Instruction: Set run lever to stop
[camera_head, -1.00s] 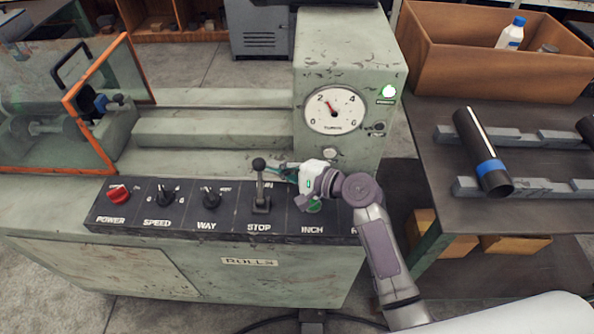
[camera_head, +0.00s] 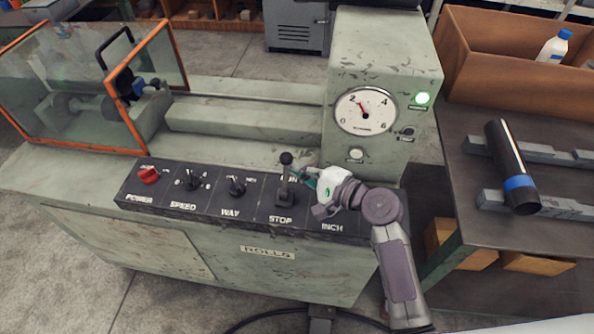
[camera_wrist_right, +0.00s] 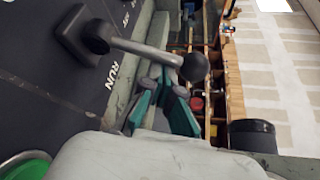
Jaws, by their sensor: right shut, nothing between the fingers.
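The run lever (camera_head: 285,178) is a grey stick with a dark ball knob on the black control panel, above the STOP label. It stands roughly upright. In the right wrist view the lever (camera_wrist_right: 145,50) reaches across the top, with the RUN label beside its base. My right gripper (camera_head: 302,174) is shut and empty, just right of the lever below its knob. In the wrist view its teal fingers (camera_wrist_right: 165,103) lie close to the knob; I cannot tell whether they touch it. My left gripper is not in view.
The panel (camera_head: 258,213) also has a red power knob (camera_head: 148,175), a speed knob (camera_head: 192,180) and a way knob (camera_head: 236,186). A green button (camera_wrist_right: 25,166) lies close under my right wrist. The machine's gauge housing (camera_head: 380,60) rises behind. A pipe (camera_head: 507,160) rests on the right table.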

